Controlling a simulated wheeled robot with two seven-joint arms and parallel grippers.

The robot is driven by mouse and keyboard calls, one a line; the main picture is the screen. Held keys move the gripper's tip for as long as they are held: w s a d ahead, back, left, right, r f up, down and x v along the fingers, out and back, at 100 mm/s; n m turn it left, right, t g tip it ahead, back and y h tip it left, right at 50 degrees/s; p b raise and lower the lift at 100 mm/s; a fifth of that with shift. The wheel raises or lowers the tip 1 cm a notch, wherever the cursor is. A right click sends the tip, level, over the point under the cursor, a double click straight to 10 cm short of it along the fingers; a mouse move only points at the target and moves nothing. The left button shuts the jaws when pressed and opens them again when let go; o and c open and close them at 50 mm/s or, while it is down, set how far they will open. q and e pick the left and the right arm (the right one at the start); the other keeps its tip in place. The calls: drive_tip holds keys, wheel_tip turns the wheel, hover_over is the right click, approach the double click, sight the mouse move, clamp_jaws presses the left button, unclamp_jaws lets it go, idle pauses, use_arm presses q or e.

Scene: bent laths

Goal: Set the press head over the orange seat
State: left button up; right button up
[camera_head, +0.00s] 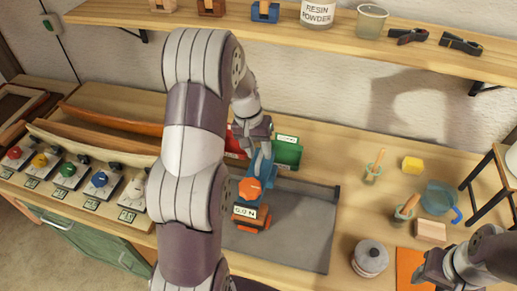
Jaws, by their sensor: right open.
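A blue press-like device (265,171) stands on the dark grey mat, with an orange eight-sided part (250,188) at its front. Below it is an orange block (252,223) with a white readout label; the arm hides part of this area. I cannot tell for sure which orange part is the seat. My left gripper (261,152) is at the top of the blue device, reaching down from behind my large arm; whether its fingers grip it is unclear. My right gripper (428,273) is open at the bottom right, beside an orange sheet (405,262), apart from the device.
The grey mat (305,225) is clear right of the device. Green (287,153) and red bins stand behind it. Levers and bent laths are left; a shelf hangs above.

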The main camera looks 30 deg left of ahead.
use_arm(q)
drive_tip(key=r, duration=0.1)
drive_tip(key=r+b, duration=0.1)
drive_tip(key=r, duration=0.1)
drive_tip(key=shift+a+r, duration=0.15)
drive_tip(key=shift+a, duration=0.25)
wheel_tip(320, 180, up, 9)
drive_tip(key=a+p, duration=0.1)
drive_tip(key=p, duration=0.5)
drive_tip(key=shift+s+a, duration=0.35)
